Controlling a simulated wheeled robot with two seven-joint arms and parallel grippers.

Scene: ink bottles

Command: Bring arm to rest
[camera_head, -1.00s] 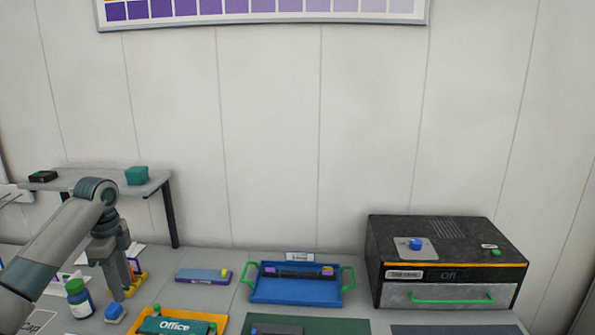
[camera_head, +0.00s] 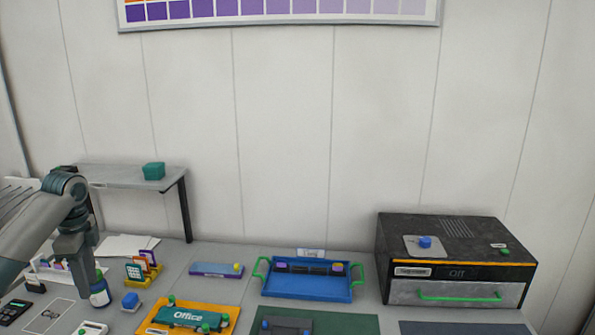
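My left gripper (camera_head: 86,288) hangs fingers-down from the arm that comes in from the left. A small blue block-like piece (camera_head: 131,301) lies on the desk to the right of the bottle. My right gripper is not in view.
A yellow holder with cards (camera_head: 143,279) stands behind the blue piece. An orange tray (camera_head: 230,313), a blue tray with green handles (camera_head: 305,289) and a black drawer box (camera_head: 450,244) stand to the right. A raised shelf (camera_head: 125,178) is behind my arm.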

